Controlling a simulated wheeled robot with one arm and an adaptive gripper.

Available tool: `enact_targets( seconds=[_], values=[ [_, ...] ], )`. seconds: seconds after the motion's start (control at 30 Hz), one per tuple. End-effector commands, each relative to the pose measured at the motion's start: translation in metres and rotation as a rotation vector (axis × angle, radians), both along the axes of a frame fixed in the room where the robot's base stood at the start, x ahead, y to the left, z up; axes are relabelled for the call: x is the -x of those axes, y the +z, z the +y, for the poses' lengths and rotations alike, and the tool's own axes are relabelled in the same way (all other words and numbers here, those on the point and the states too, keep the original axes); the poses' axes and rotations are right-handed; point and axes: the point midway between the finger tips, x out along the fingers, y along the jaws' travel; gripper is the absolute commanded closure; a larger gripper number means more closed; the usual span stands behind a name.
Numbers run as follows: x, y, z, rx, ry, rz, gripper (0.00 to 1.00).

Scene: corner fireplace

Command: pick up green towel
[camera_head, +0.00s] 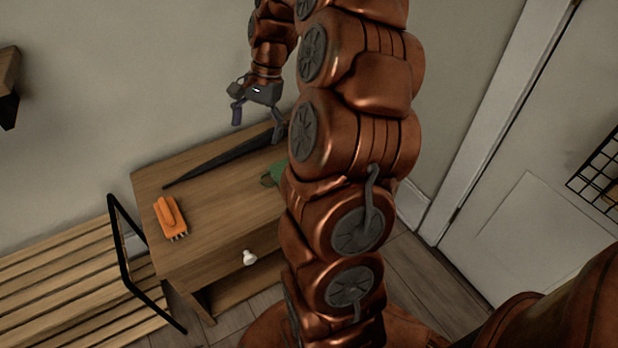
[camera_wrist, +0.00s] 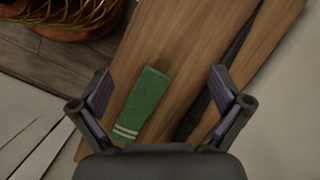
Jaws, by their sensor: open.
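The green towel (camera_wrist: 146,103) lies on the wooden cabinet top in the wrist view. It is a folded strip with white stripes at its near end. In the head view only a small part of the green towel (camera_head: 272,175) shows, the rest hidden behind my arm. My gripper (camera_head: 257,118) is open and empty above the back of the cabinet (camera_head: 220,208). In the wrist view my gripper (camera_wrist: 161,98) has its two fingers spread, one on either side of the towel in the picture, touching nothing that I can see.
A dark, long, pointed object (camera_head: 225,158) lies on the cabinet top beside the towel. An orange brush-like object (camera_head: 171,218) lies at the cabinet's left. A slatted bench (camera_head: 70,290) stands to the left. The wall is close behind my gripper.

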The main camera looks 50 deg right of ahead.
Motion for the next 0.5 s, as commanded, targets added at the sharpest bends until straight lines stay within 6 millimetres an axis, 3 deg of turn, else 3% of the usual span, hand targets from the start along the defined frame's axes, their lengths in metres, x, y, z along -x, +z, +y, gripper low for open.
enact_targets(
  seconds=[0.03, 0.2, 0.4, 0.5],
  values=[
    [-0.002, -0.033, -0.022, -0.010, -0.074, 0.010, 0.00],
    [0.000, -0.089, -0.085, -0.040, -0.306, 0.047, 0.00],
    [0.010, -0.130, -0.135, -0.060, -0.489, 0.079, 0.00],
    [0.014, -0.138, -0.146, -0.064, -0.532, 0.087, 0.00]
  ],
)
